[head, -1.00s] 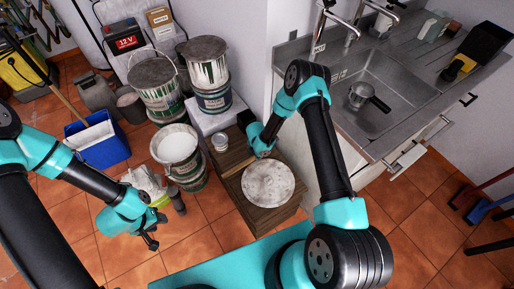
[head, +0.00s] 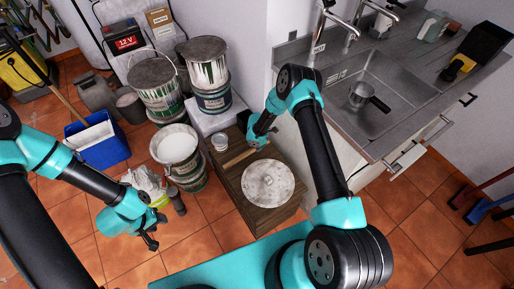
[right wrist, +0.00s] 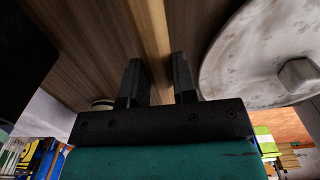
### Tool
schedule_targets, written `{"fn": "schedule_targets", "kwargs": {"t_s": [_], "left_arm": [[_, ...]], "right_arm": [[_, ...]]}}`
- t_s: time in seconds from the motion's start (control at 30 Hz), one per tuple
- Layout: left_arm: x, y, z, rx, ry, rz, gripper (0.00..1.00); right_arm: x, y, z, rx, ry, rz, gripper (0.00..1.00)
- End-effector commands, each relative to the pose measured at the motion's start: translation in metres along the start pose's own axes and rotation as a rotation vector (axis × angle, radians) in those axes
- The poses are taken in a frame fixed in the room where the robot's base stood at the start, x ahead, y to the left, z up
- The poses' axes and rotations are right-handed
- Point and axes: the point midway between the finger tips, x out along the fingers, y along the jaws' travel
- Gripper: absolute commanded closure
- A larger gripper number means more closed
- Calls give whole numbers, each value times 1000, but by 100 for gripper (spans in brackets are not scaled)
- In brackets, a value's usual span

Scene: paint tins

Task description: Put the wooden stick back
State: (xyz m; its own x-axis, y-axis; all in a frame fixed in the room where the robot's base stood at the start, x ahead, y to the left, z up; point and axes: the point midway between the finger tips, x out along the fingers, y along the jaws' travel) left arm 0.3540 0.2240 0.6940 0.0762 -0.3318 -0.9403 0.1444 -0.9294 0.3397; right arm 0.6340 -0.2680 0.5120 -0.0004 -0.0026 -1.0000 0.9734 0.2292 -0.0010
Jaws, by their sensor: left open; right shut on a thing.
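The wooden stick (head: 238,158) is a pale, slim strip over the brown wooden top (head: 228,182), between a small white cup and a round paint-smeared lid. My right gripper (head: 258,146) is at its right end. In the right wrist view the stick (right wrist: 155,35) runs between the fingers of my right gripper (right wrist: 157,75), which is shut on it. I cannot tell whether the stick touches the wooden top. My left gripper (head: 152,238) is open and empty above the tiled floor, away from the stick.
The round lid (head: 268,183) lies beside the stick; it also shows in the right wrist view (right wrist: 235,60). The small white cup (head: 220,142) stands behind. An open tin of white paint (head: 178,150) and stacked tins (head: 204,65) are left. The sink (head: 375,95) is right.

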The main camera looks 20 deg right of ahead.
Motion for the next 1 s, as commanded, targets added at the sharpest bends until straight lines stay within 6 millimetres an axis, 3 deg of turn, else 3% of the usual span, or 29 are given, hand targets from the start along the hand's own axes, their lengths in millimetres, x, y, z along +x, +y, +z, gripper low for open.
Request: {"fn": "schedule_targets", "kwargs": {"t_s": [0.23,0.43,0.8,0.83,1.0], "left_arm": [[0,0,0,0,0,0,57],[0,0,0,0,0,0,57],[0,0,0,0,0,0,57],[0,0,0,0,0,0,57],[0,0,0,0,0,0,57]], "right_arm": [[1,13,8,2,2,3,98],[30,12,7,-1,3,0,98],[33,12,8,0,3,1,98],[33,12,8,0,3,1,72],[33,12,8,0,3,1,56]]}}
